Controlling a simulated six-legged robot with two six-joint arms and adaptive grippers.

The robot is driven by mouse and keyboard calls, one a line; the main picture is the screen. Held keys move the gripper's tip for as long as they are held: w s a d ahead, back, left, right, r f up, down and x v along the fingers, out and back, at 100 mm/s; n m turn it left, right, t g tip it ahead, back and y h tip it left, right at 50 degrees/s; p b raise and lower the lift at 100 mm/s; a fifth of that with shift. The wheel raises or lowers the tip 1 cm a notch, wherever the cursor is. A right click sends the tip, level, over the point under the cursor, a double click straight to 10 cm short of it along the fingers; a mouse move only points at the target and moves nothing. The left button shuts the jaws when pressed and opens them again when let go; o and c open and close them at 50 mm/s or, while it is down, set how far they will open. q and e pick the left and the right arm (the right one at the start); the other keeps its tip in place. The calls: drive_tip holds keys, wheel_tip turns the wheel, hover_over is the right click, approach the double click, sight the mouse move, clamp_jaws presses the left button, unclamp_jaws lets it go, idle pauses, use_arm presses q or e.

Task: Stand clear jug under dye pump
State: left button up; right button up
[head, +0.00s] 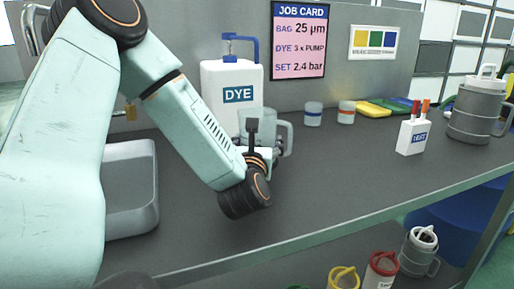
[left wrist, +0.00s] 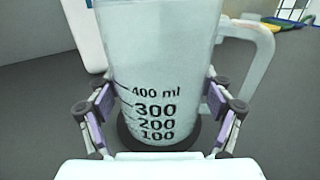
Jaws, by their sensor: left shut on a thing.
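The clear jug (head: 283,127), with a handle on its right, is in front of the lower right part of the white dye bottle (head: 221,82) in the head view. A blue pump (head: 243,40) tops the bottle. In the left wrist view the jug (left wrist: 165,55) is upright, with black marks up to 400 ml, and looks empty. A dark round disc (left wrist: 128,136) shows around its base; I cannot tell if they touch. My left gripper (head: 264,152) is shut on the jug, its pads (left wrist: 162,108) on both sides. My right gripper is not in view.
A grey tray (head: 150,190) lies at the left. Two small cups (head: 313,114), coloured trays (head: 373,109), a white pen holder (head: 412,137) and a grey lidded jug (head: 477,108) stand to the right. The front bench is clear. Lidded containers (head: 381,270) are below.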

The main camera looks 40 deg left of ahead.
use_arm(q)
drive_tip(key=shift+a+f, duration=0.2)
drive_tip(key=shift+f, duration=0.05)
drive_tip(key=shift+s, duration=0.15)
drive_tip(key=shift+d, duration=0.1)
drive_tip(key=o, duration=0.9)
drive_tip(key=shift+w+f, duration=0.15)
drive_tip(key=shift+w, duration=0.05)
drive_tip(key=shift+o, duration=1.1)
drive_tip(key=shift+s, duration=0.1)
